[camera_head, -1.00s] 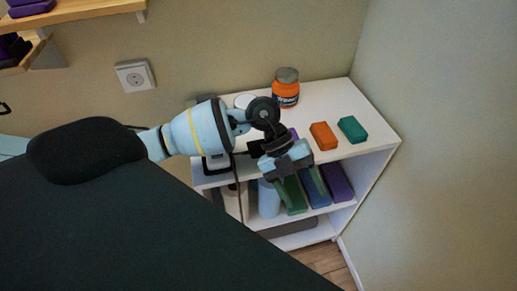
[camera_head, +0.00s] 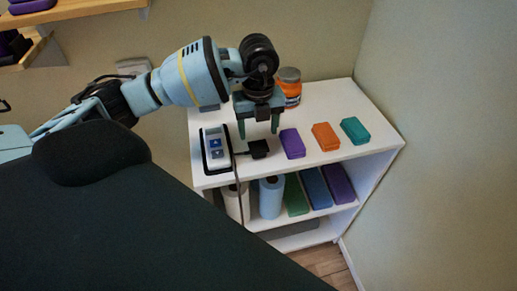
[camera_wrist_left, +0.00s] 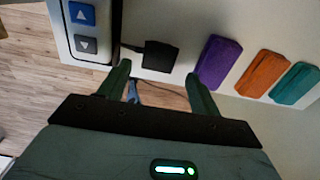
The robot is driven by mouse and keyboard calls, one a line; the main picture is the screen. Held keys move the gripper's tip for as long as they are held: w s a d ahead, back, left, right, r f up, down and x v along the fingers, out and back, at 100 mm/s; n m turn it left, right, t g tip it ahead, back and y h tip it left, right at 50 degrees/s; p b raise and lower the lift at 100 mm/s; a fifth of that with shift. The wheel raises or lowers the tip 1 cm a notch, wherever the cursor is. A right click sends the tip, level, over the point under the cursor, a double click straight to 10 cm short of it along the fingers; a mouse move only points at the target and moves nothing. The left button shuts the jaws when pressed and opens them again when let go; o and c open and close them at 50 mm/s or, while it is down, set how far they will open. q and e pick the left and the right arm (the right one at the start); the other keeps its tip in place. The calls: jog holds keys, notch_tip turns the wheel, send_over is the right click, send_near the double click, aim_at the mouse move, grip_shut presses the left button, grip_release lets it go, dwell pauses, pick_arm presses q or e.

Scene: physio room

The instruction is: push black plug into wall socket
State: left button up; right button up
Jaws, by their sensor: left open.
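The black plug (camera_head: 258,149) lies on the white shelf top near its front edge, with its cable beside it. It also shows in the left wrist view (camera_wrist_left: 160,56), between and just beyond the fingertips. My left gripper (camera_head: 258,130) is open, fingers pointing down, above and slightly behind the plug in the head view. Nothing is between its fingers. The wall socket (camera_head: 132,66) is on the wall at the upper left, mostly hidden by my left arm. My right gripper is not in view.
A white shelf (camera_head: 322,97) carries a hand control with blue and grey arrow buttons (camera_head: 216,151), a purple block (camera_head: 292,143), an orange block (camera_head: 326,136), a teal block (camera_head: 355,130) and an orange jar (camera_head: 291,88). A dark padded surface (camera_head: 150,230) fills the lower left.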

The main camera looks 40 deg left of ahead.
aim_at(258, 146)
pick_arm(q)
jog(key=shift+f, duration=0.85)
jog(key=shift+s+f, duration=0.1)
jog(key=shift+f, duration=2.55)
jog(key=c, duration=0.8)
jog(key=shift+r, duration=0.1)
